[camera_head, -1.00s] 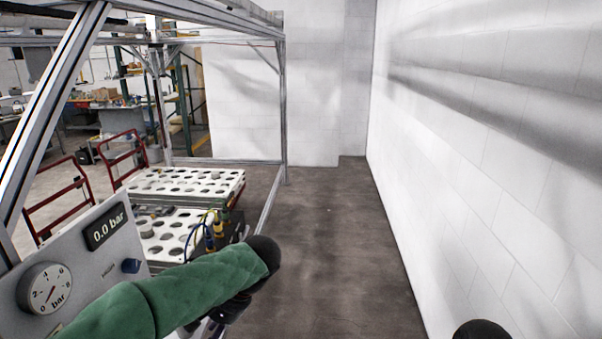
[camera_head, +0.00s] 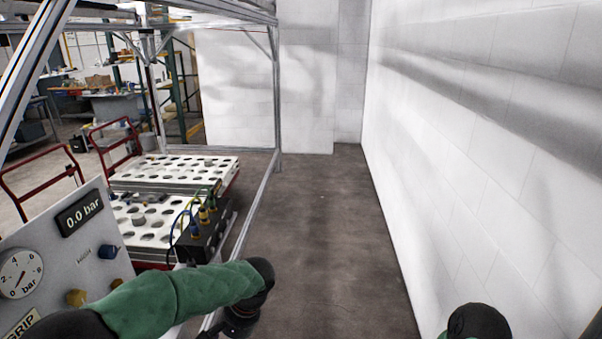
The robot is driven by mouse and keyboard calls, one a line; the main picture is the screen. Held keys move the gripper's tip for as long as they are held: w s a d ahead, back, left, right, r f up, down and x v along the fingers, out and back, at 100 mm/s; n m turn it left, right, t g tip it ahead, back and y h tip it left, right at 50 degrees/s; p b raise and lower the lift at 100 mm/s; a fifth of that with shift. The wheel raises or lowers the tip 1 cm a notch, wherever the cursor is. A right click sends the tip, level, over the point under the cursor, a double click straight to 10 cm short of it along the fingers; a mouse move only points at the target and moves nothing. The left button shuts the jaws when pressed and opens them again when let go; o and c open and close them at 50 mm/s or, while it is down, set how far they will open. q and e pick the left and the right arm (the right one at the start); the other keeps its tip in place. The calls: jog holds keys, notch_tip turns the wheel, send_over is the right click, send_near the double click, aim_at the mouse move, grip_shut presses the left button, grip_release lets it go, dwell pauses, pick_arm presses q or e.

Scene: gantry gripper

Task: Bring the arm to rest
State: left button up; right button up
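My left arm (camera_head: 190,296), in a green sleeve with black joints, comes in from the lower left and reaches across the bottom of the head view. It lies in front of the lower part of the control panel and the frame's lower rail. My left gripper is not visible; the arm bends down out of the picture at its black joint. My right gripper is out of view.
A control panel (camera_head: 66,247) with a gauge and a 0.0 bar display stands at lower left. Perforated white plates (camera_head: 172,172) sit inside the aluminium frame (camera_head: 277,100). A white wall (camera_head: 480,150) bounds the right. The dark floor (camera_head: 325,230) between is clear.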

pick_arm(q)
jog(key=s+d+f+h, duration=0.2)
jog(key=s+f, duration=0.1)
jog(key=f, duration=0.5)
jog(key=s+d+f+g+h, duration=0.1)
jog(key=s+d+f+h, duration=0.15)
jog(key=f, duration=0.45)
jog(key=s+d+f+h, duration=0.2)
jog(key=s+d+f, duration=0.1)
jog(key=f, duration=0.5)
jog(key=s+f+n+t+h, duration=0.1)
jog(key=s+f+n, duration=0.3)
jog(key=s+f, duration=0.5)
jog(key=shift+s+a+f+n+t+h, duration=0.15)
jog(key=shift+s+f+n+t+h, duration=0.2)
jog(key=shift+f+t, duration=0.3)
